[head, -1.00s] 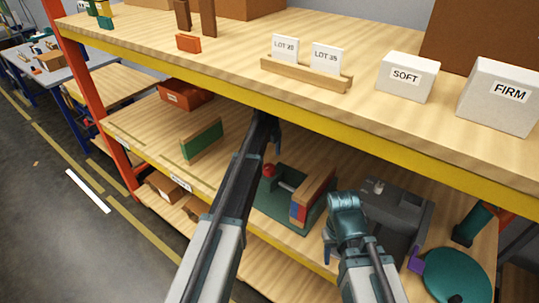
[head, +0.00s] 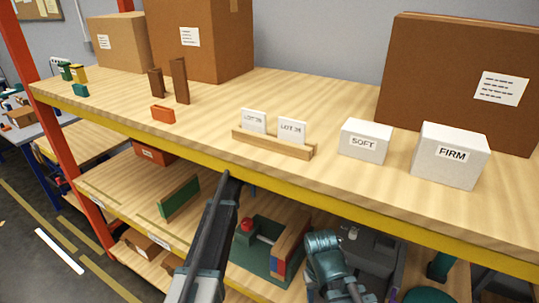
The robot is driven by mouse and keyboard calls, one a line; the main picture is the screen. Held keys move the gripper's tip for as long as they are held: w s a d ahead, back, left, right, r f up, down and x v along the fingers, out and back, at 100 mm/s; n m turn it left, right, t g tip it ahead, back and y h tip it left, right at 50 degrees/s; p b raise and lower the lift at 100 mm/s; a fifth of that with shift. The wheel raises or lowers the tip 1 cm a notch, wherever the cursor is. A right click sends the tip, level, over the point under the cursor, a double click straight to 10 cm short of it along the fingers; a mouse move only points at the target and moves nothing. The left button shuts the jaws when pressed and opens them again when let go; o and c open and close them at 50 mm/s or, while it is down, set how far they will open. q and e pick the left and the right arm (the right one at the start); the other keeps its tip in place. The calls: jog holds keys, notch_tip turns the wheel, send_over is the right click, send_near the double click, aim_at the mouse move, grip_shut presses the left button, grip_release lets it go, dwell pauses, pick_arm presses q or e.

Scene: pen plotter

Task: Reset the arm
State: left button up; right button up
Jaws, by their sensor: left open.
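A green device (head: 248,258) stands on the lower shelf, with a red knob (head: 247,224) at its back left and a pale bar beside the knob. A wood, red and blue block part stands at its right side. My left gripper (head: 251,190) reaches under the upper shelf, behind and above the red knob. Only a small part of it shows; it is open, and the shelf edge and my own arm hide the rest. I see no contact with the knob. My right arm is bent at the lower right, and its gripper fingers do not show.
The upper shelf's yellow edge (head: 300,197) overhangs the device. On top stand LOT cards in a wooden holder (head: 272,145), SOFT (head: 365,141) and FIRM (head: 450,155) boxes and brown cartons. A green panel (head: 180,197) and a grey machine (head: 378,250) flank the device.

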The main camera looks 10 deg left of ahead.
pick_arm(q)
jog(key=s+d+f+n+b, duration=0.1)
jog(key=s+d+n, duration=0.4)
jog(key=s, duration=0.7)
jog(key=s+d+f+n+b, duration=0.2)
jog(key=s+d+n, duration=0.4)
jog(key=s+n, duration=0.3)
jog(key=s+d+f+n+y+b, duration=0.1)
jog(key=s+d+n, duration=0.5)
jog(key=s, duration=0.9)
jog(key=shift+s+d+f+n+b, duration=0.25)
jog(key=shift+s+f+n+b, duration=0.1)
jog(key=shift+f+n+b, duration=0.1)
jog(key=shift+r, duration=0.1)
